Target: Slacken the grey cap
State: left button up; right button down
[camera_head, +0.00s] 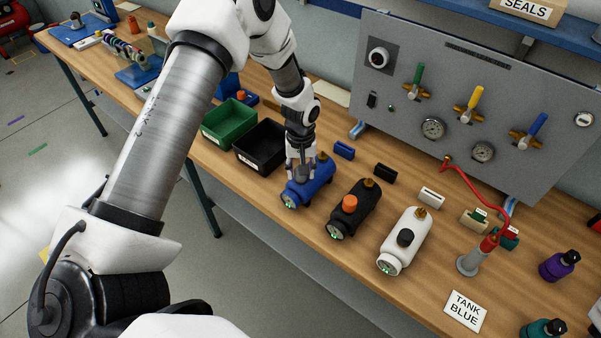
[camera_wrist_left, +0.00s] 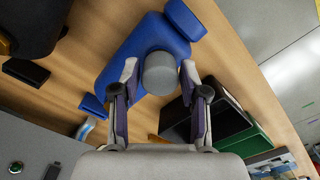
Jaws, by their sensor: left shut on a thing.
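The blue tank (camera_head: 322,182) lies on the bench with a brass fitting at its far end. In the left wrist view the blue tank (camera_wrist_left: 128,55) carries the round grey cap (camera_wrist_left: 160,73) on its side. My left gripper (camera_wrist_left: 160,76) has its two fingers on opposite sides of the cap and is shut on it. In the head view my left gripper (camera_head: 301,174) reaches down onto the tank from above and mostly hides the cap. My right gripper is in neither view.
The black tank (camera_head: 366,196) with an orange cap and the white tank (camera_head: 411,222) with a black cap lie to the right. Black (camera_head: 261,143) and green (camera_head: 232,117) bins stand to the left. A "TANK BLUE" card (camera_head: 465,311) and valve panel (camera_head: 455,95) are further right.

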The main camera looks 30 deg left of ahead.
pick_arm(q)
jog(key=o, duration=1)
jog(key=m, duration=0.4)
jog(key=m, duration=0.4)
jog(key=shift+b, duration=0.35)
